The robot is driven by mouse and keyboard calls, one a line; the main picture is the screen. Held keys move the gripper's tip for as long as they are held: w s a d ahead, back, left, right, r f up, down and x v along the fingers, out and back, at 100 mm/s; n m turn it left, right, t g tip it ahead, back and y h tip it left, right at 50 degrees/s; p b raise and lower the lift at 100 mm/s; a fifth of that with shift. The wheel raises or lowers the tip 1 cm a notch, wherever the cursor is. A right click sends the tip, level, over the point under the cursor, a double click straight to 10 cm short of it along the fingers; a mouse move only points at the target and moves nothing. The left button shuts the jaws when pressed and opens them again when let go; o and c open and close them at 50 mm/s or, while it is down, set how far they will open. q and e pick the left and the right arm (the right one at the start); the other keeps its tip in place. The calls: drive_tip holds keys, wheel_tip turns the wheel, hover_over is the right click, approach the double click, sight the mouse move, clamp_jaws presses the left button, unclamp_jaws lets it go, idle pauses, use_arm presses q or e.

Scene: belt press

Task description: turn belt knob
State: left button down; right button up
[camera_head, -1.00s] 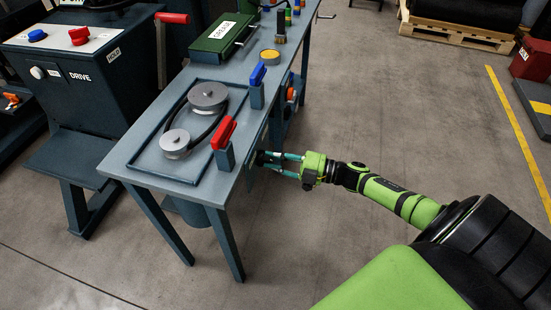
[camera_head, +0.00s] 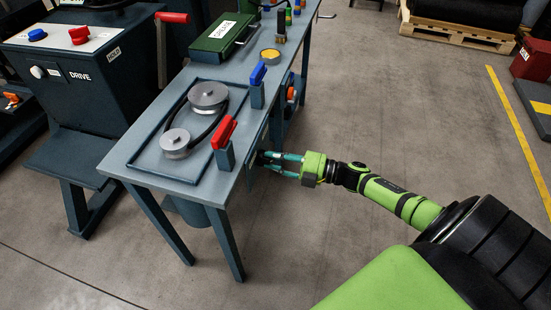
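Two grey pulleys, a larger one (camera_head: 208,96) and a smaller one (camera_head: 176,144), stand on the grey table with a dark belt (camera_head: 214,124) around them. My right gripper (camera_head: 262,158) is at the table's right side, its teal fingers pointing left at a side panel (camera_head: 250,160) below the tabletop edge. Something dark is at its fingertips; I cannot tell a knob from the fingertips there, or whether they grip anything. An orange knob (camera_head: 291,94) shows farther back on the table's side, apart from the gripper. My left gripper is out of view.
A red lever (camera_head: 224,132) and a blue lever (camera_head: 258,74) stand along the table's right edge, close to the gripper. A green case (camera_head: 222,36) lies farther back. A drive cabinet (camera_head: 75,90) stands to the left.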

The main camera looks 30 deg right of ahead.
drive_tip(key=shift+o, duration=0.4)
drive_tip(key=v, duration=1.2)
